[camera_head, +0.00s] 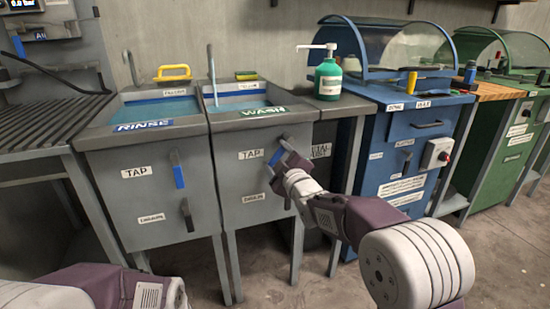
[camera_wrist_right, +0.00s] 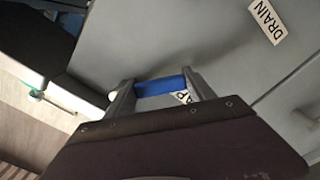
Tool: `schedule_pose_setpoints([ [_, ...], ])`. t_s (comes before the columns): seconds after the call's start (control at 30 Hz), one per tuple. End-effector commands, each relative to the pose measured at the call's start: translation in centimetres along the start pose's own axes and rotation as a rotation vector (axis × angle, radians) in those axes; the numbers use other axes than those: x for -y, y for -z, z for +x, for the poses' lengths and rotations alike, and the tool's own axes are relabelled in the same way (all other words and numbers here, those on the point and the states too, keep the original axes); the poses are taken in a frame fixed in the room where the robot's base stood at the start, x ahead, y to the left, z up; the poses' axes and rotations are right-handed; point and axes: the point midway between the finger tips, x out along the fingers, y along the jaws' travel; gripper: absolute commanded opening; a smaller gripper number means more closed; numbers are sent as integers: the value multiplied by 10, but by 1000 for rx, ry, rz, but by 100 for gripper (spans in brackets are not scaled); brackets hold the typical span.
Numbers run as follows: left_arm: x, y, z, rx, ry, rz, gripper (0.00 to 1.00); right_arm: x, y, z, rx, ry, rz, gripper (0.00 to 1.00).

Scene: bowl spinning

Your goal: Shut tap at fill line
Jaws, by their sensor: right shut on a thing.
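The WASH sink (camera_head: 229,120) is the right one of two grey sinks and holds blue water (camera_head: 235,104). Its faucet (camera_head: 210,52) stands at the back left, with a thin pale streak below that looks like running water. No fill line can be made out. The blue tap handle (camera_head: 277,156) is on its front, right of the TAP label (camera_head: 251,154). My right gripper (camera_head: 284,160) is shut on this handle; in the right wrist view the blue bar (camera_wrist_right: 160,86) lies between both fingers. Of my left arm only links show at the bottom left.
The RINSE sink (camera_head: 143,127) stands left, with its own blue tap handle (camera_head: 179,176). A drain handle (camera_head: 287,199) is below my right gripper. A green soap bottle (camera_head: 328,80) and a blue hooded cabinet (camera_head: 400,130) are right.

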Motion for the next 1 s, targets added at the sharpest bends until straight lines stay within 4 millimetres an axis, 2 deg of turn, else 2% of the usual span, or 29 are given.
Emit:
schedule_pose_setpoints([
  [0.67, 0, 0, 2, 0, 0, 0, 85, 1, -4, 0, 3, 4, -50, 0],
  [0.7, 0, 0, 2, 0, 0, 0, 85, 1, -4, 0, 2, 4, -50, 74],
  [0.73, 0, 0, 2, 0, 0, 0, 85, 1, -4, 0, 2, 3, -50, 82],
  [0.77, 0, 0, 2, 0, 0, 0, 85, 1, -4, 0, 2, 3, -50, 85],
  [1.0, 0, 0, 2, 0, 0, 0, 85, 0, -3, 0, 1, 2, -50, 85],
])
